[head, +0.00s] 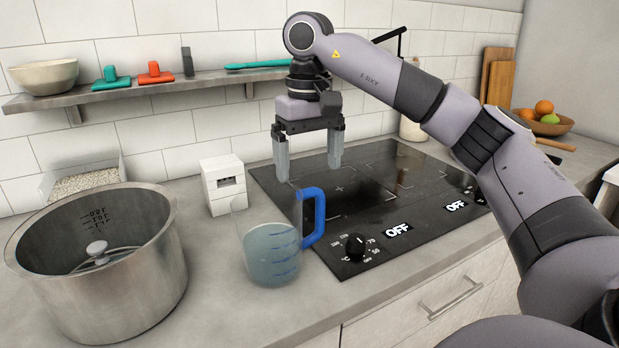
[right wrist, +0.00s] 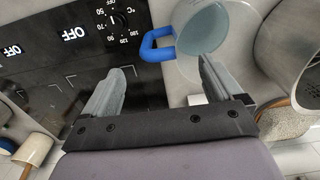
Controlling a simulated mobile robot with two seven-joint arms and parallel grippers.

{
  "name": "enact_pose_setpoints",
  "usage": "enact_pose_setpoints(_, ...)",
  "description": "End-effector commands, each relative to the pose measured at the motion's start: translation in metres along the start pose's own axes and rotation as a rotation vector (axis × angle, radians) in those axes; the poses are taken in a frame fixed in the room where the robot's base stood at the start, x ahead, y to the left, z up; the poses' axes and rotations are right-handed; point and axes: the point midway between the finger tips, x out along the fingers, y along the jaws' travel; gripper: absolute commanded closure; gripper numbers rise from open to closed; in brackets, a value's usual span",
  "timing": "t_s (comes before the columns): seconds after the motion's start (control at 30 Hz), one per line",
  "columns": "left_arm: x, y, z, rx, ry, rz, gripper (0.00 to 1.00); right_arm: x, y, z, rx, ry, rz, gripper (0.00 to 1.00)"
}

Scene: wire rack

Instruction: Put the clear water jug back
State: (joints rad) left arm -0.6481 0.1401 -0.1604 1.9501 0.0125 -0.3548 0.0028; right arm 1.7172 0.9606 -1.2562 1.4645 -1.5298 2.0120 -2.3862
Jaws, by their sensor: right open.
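The clear water jug (head: 270,254) stands upright on the counter, left of the cooktop's front left corner. It holds bluish water, and its blue handle (head: 314,217) points right towards the cooktop. In the right wrist view the jug (right wrist: 203,28) is at the top, with its handle (right wrist: 152,45) on the left. My right gripper (head: 308,171) is open and empty above the cooktop, behind and above the jug, apart from it. Its fingers point down. My left gripper is not in view.
The black cooktop (head: 375,228) lies right of the jug. A large steel pot (head: 140,272) stands left of it, and a small white box (head: 222,184) stands behind. A shelf (head: 140,90) with a bowl and scrapers runs along the wall. Bare counter (head: 215,300) lies between pot and jug.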

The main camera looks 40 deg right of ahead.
Motion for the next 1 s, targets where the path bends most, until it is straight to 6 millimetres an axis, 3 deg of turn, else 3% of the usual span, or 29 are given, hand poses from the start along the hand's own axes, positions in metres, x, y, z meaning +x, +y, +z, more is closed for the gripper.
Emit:
enact_pose_setpoints(0.03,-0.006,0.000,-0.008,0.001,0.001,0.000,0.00,-0.016,0.000,0.000,0.000,0.002,0.000,0.07)
enact_pose_setpoints(0.1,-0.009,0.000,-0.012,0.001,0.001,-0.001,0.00,-0.027,0.000,0.000,0.001,0.002,0.000,0.07)
enact_pose_setpoints(0.3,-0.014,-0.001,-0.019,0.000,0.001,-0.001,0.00,-0.046,0.000,0.000,0.001,-0.001,0.000,0.07)
enact_pose_setpoints(1.0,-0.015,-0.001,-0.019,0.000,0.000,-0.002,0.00,-0.049,0.000,0.000,0.000,-0.002,0.000,0.07)
